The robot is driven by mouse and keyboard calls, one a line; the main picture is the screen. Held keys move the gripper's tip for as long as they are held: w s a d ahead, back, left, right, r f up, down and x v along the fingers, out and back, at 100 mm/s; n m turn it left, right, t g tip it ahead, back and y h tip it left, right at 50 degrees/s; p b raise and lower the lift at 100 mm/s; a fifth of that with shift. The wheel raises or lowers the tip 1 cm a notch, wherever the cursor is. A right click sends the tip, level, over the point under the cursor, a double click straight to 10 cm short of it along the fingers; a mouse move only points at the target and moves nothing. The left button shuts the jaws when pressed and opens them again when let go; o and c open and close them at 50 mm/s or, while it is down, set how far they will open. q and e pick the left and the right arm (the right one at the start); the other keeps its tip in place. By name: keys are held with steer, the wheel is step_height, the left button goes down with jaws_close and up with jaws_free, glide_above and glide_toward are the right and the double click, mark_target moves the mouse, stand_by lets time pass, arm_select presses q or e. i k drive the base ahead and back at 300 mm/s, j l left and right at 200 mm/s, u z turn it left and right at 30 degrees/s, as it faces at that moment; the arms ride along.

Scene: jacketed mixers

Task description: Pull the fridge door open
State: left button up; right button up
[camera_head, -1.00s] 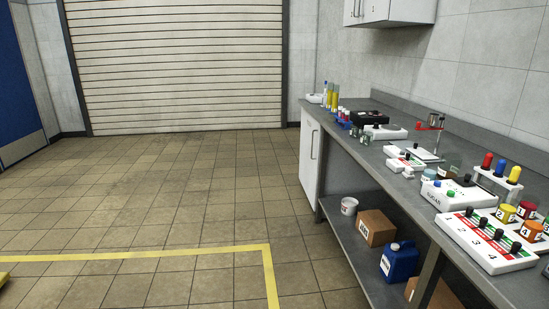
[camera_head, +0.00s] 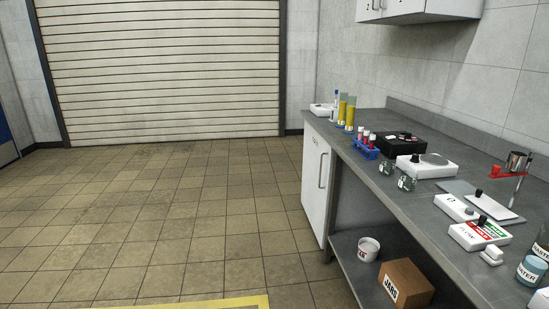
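The fridge door (camera_head: 314,185) is a white upright panel under the far end of the grey bench, facing the open floor on the left. It looks shut. Its vertical metal handle (camera_head: 322,170) is on the door's near side. Small lettering near the door's top is too small to read. Neither of my grippers shows in the head view.
The grey bench (camera_head: 398,200) runs along the right wall, carrying tube racks, bottles and several white devices. Its lower shelf holds a white tub (camera_head: 368,249) and a cardboard box (camera_head: 405,284). Tiled floor (camera_head: 200,215) left of the fridge is clear up to the roller shutter (camera_head: 160,70).

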mark_target(318, 156)
steer(key=i, duration=1.45)
steer(key=i+j+z, duration=0.1)
steer(key=i+z, duration=0.25)
steer(key=i+j+z, duration=0.3)
steer(key=i, duration=0.25)
steer(key=i+j+z, duration=0.35)
steer(key=i+l, duration=0.1)
